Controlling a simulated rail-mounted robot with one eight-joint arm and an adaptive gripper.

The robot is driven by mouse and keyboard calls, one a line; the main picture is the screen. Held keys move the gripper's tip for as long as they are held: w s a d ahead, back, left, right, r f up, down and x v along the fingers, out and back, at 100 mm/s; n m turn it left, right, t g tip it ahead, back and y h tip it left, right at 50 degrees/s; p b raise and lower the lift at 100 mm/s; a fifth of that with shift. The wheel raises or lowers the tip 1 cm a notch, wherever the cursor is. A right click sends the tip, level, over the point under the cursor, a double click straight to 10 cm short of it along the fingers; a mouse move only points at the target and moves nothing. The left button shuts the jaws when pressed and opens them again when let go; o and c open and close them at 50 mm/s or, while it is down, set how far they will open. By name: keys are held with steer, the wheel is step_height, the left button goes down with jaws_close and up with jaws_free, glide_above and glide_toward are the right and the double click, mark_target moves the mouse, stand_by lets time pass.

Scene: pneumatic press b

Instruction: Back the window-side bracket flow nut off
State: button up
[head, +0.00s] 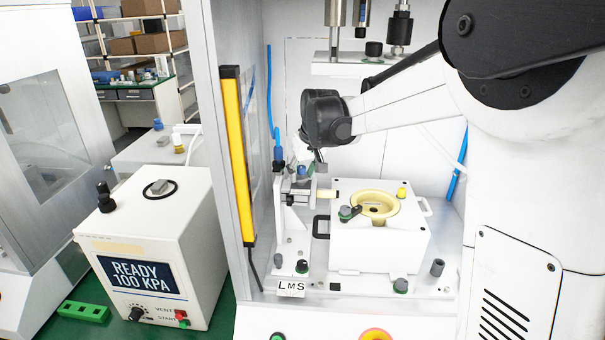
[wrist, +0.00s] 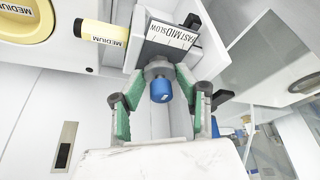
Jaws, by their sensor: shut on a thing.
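The bracket flow nut (wrist: 158,69) is a grey collar with a blue knob (wrist: 160,90) at its end, in the middle of the wrist view. It sits against a bracket block whose scale plate (wrist: 171,36) reads FAST, MID, SLOW. My gripper (wrist: 159,77) has its green-padded fingers on both sides of the nut, their tips shut on the grey collar. In the head view my gripper (head: 318,158) is above the bracket (head: 292,215) at the left of the white fixture. My wrist and fingers partly hide the nut there.
A cream rod (wrist: 101,33) labelled MEDIUM sticks out beside the scale plate. The white fixture box (head: 380,255) with a cream ring (head: 392,207) stands right of the bracket. A yellow light bar (head: 238,150) lines the left opening. Press tooling (head: 345,58) hangs above.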

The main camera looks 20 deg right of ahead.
mark_target(303, 178)
steer(key=o, duration=0.8)
steer(key=shift+o, duration=0.2)
steer(key=shift+s+r, duration=0.25)
steer(key=shift+r, duration=0.25)
steer(key=shift+s+d+r, duration=0.2)
steer(key=shift+s+r, duration=0.6)
steer(key=shift+r, duration=0.1)
steer(key=s+d, duration=0.1)
steer(key=s, duration=1)
steer(key=shift+d, duration=0.4)
